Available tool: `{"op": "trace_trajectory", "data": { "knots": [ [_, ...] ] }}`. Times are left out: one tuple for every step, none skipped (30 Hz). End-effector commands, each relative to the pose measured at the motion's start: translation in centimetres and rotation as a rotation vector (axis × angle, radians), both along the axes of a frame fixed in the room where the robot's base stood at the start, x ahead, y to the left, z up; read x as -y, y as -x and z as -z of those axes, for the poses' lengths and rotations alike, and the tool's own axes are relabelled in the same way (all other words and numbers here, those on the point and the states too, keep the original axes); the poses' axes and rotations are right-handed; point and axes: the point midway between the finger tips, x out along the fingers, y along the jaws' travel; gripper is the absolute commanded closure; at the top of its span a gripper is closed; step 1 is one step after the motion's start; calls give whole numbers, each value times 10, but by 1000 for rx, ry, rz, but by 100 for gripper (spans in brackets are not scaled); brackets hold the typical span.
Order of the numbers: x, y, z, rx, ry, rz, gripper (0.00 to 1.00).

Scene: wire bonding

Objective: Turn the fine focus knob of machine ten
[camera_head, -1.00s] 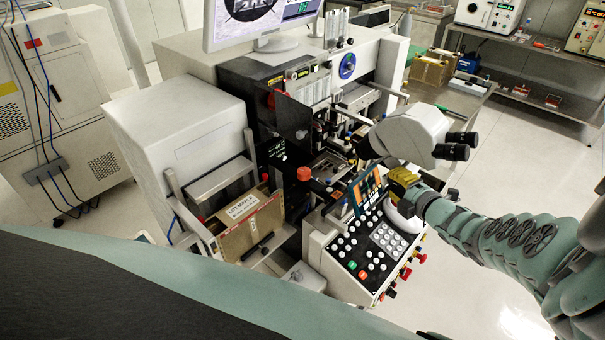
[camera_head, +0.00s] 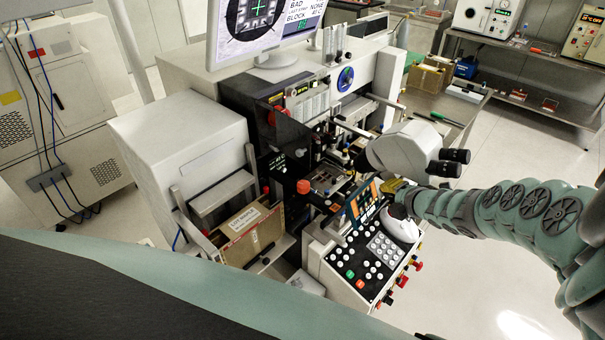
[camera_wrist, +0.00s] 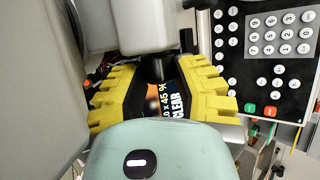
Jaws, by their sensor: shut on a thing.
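The machine is a bench-size wire bonder with a white microscope head (camera_head: 405,147) and black eyepieces. My gripper (camera_head: 393,187) is just below the microscope head, largely hidden in the head view. In the wrist view, its yellow fingers (camera_wrist: 157,76) stand on both sides of a dark round knob (camera_wrist: 157,67) under the pale microscope body (camera_wrist: 143,22). The fingers are shut on this knob. Its markings and the exact finger contact are hard to see.
A keypad panel (camera_head: 372,257) with white buttons and red knobs lies below my gripper. A small tilted screen (camera_head: 363,200) is close beside the fingers and shows behind them in the wrist view (camera_wrist: 172,100). A monitor (camera_head: 266,28) stands on top. Open floor is at right.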

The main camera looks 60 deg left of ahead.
Motion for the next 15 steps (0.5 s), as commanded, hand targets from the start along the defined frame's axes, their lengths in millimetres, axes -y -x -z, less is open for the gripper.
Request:
{"op": "trace_trajectory", "data": {
  "knots": [
    [0,0,1,1,3,1,100],
    [0,0,1,1,3,1,100],
    [0,0,1,1,3,1,100],
    [0,0,1,1,3,1,100],
    [0,0,1,1,3,1,100],
    [0,0,1,1,3,1,100],
    [0,0,1,1,3,1,100],
    [0,0,1,1,3,1,65],
    [0,0,1,1,2,0,61],
    [0,0,1,1,2,0,58],
    [0,0,1,1,2,0,55],
    [-1,0,1,0,1,-1,51],
    [-1,1,1,0,1,-1,48],
    [-1,1,0,0,1,-1,45],
    [-1,1,0,0,1,-1,41]
  ]
}}
